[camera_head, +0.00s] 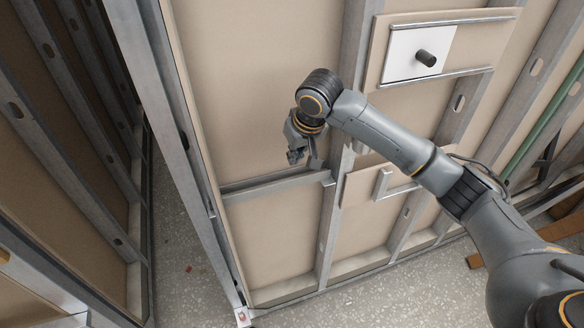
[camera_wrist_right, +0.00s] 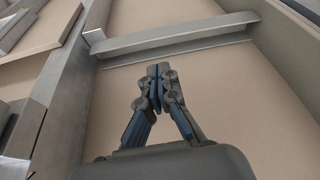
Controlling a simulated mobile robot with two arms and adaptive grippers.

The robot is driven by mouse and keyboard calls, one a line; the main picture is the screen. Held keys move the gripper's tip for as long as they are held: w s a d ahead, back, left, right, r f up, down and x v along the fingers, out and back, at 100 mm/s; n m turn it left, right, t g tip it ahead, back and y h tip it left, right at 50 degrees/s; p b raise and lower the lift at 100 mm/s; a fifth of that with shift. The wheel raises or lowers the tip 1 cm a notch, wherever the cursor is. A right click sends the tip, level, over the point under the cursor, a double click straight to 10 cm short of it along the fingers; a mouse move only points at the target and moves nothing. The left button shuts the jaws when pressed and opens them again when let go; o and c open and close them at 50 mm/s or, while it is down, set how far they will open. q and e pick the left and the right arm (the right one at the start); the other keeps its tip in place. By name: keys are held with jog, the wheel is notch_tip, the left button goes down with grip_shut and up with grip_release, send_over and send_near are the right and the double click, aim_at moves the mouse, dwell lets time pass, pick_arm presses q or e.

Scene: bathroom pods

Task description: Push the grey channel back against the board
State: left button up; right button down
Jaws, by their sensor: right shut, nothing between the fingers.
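The grey channel (camera_head: 275,187) runs crosswise between two upright studs, in front of the beige board (camera_head: 265,90). It also shows in the right wrist view (camera_wrist_right: 175,38), where a thinner grey strip runs along the board beside it. I cannot tell how wide any gap to the board is. My right gripper (camera_head: 296,158) is shut and empty, above the channel in the head view. In the right wrist view its fingertips (camera_wrist_right: 159,72) meet in front of the bare board, apart from the channel in the picture. My left gripper is not in view.
Upright metal studs (camera_head: 352,70) flank the bay. A white plate with a black knob (camera_head: 426,58) is on a panel at upper right. A small grey bracket (camera_head: 383,184) stands out right of the channel. Speckled floor (camera_head: 185,270) is open at lower left.

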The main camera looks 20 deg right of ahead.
aim_at(292, 172)
jog(key=x, duration=0.3)
jog(key=p+x, duration=0.1)
jog(key=x, duration=0.2)
jog(key=d+p+x, duration=0.1)
jog(key=x, duration=0.2)
jog(key=shift+w+f, duration=0.2)
jog(key=shift+w, duration=0.05)
